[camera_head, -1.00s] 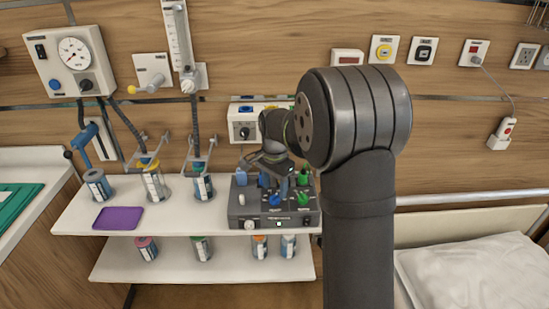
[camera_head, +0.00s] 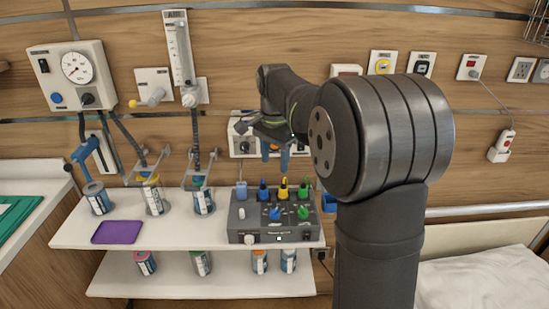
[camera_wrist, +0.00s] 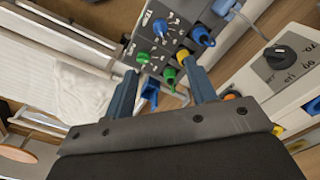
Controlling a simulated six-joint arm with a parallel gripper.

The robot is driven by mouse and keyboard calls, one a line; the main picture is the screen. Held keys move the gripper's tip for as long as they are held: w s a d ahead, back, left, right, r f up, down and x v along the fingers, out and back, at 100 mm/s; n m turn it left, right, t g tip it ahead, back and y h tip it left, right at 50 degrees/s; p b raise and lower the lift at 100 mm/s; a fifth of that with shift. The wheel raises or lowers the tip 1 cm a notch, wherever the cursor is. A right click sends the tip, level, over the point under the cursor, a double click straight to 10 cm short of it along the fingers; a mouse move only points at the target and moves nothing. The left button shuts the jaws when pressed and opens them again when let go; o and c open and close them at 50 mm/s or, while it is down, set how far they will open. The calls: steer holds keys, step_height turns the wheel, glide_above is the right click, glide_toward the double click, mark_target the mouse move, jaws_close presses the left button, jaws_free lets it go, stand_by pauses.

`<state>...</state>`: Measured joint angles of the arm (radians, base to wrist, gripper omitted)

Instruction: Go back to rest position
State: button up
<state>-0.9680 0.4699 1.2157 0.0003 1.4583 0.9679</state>
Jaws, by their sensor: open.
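My gripper (camera_head: 275,150) is raised above the back of the grey control box (camera_head: 270,238) in the head view, apart from it. In the wrist view my gripper (camera_wrist: 165,90) shows two blue-grey fingers spread apart with nothing held between them. The grey control box (camera_wrist: 150,38) lies beyond the fingertips there, with blue, green and yellow knobs and plugs on it. My dark arm fills the right middle of the head view and hides part of the wall and bed behind it.
A white shelf (camera_head: 75,232) holds the box, several labelled canisters and a purple pad (camera_head: 117,232). A wall unit (camera_head: 240,140) is close behind the gripper. A gauge panel (camera_head: 72,75) and flowmeter (camera_head: 180,50) are on the wall at left. A bed with a pillow (camera_head: 485,282) is at right.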

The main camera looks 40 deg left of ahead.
mark_target(275, 209)
stand_by(0.4)
step_height(275, 209, down, 17)
steer(key=shift+f, duration=0.2)
stand_by(0.4)
